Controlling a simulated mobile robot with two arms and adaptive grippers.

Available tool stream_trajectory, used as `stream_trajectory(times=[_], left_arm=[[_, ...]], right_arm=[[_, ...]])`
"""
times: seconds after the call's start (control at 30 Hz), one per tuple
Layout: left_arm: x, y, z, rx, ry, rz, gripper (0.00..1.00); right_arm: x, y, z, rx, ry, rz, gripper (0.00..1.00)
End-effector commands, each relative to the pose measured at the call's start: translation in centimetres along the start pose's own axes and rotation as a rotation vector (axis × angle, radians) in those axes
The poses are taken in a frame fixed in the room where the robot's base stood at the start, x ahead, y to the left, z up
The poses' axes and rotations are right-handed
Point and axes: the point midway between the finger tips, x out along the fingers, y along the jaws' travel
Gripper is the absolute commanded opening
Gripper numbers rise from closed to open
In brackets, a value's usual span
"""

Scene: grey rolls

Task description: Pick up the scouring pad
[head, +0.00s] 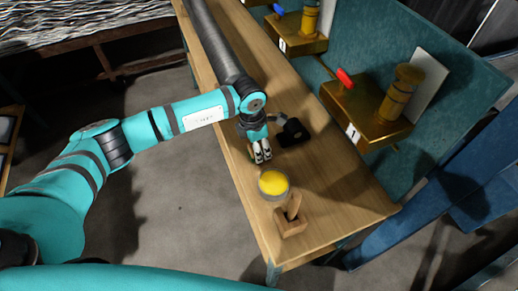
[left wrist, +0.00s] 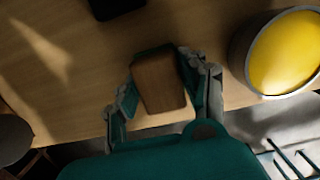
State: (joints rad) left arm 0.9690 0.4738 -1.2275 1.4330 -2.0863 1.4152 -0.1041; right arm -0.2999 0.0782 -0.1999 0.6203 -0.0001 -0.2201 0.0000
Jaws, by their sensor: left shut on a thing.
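My left gripper (head: 262,154) is over the wooden bench (head: 340,185), near its left edge, just behind a round tin. In the left wrist view the gripper (left wrist: 163,80) is shut on a brown, flat block with a dark green edge, which I take to be the scouring pad (left wrist: 158,84). The pad lies between the two fingers. In the head view the fingers mostly hide it. I cannot tell whether it still touches the bench. My right gripper is not in view.
The round tin with yellow contents (head: 273,184) stands close to the gripper. A wooden block with an upright piece (head: 291,222) is at the front corner. A black object (head: 292,132) lies behind. Brass-coloured fixtures (head: 370,110) line the right side. The bench's front right is clear.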

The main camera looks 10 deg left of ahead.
Motion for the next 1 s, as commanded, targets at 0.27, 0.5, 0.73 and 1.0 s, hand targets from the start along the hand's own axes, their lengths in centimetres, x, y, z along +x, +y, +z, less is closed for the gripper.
stream_trajectory(times=[0.27,0.5,0.73,1.0], left_arm=[[-0.4,0.1,0.1,0.0,-0.002,0.001,0.06],[-4.2,0.1,0.6,0.002,-0.004,0.005,0.05],[-8.4,0.1,1.1,0.001,-0.002,0.003,0.05],[-10.0,0.0,1.2,-0.001,0.0,0.0,0.05]], right_arm=[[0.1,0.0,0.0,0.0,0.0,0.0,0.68],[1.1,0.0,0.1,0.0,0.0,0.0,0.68],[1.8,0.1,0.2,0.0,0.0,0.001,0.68],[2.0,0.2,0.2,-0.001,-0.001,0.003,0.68]])
